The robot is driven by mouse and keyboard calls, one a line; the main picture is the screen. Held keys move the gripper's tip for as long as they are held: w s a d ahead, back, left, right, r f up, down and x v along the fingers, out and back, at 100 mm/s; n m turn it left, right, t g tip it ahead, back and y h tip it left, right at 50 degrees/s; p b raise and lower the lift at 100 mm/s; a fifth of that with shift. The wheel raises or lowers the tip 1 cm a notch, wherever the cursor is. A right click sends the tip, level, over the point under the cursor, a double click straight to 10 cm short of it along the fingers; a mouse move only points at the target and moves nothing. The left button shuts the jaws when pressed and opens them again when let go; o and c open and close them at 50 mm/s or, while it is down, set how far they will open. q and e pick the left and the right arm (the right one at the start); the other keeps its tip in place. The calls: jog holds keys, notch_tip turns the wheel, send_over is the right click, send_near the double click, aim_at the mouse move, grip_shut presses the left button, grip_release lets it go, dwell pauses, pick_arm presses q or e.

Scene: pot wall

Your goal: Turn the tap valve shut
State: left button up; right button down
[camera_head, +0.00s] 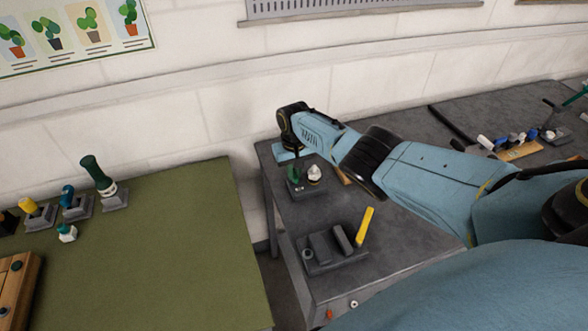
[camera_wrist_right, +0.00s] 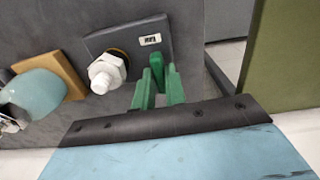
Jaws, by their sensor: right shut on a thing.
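The tap valve is a small grey fixture on the dark bench, with a green handle (camera_head: 293,173) and a white hexagonal knob (camera_head: 314,173). The right wrist view shows the white knob (camera_wrist_right: 106,73) on a grey plate (camera_wrist_right: 98,42) with a small white label (camera_wrist_right: 150,40). My right gripper (camera_wrist_right: 159,92) is shut on the green handle (camera_wrist_right: 157,68), beside the knob. In the head view my right gripper (camera_head: 295,158) points down at the fixture, and its fingers partly hide the handle. How far the handle is turned cannot be told. My left gripper is out of view.
A fixture with a yellow lever (camera_head: 365,226) stands nearer on the dark bench (camera_head: 400,238). Several small objects and a wooden block (camera_head: 520,151) lie at the right. A green-topped table (camera_head: 175,235) at left holds several stands, one with a dark green handle (camera_head: 97,172).

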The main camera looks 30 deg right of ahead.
aim_at(294, 173)
jog(key=shift+w+r+m, duration=0.1)
jog(key=shift+m, duration=0.2)
jog(key=c, duration=1.4)
grip_release()
jog(key=shift+c, duration=0.2)
jog(key=shift+r, duration=0.25)
notch_tip(294, 173, up, 13)
jog(key=p, duration=0.3)
jog(key=shift+f, duration=0.1)
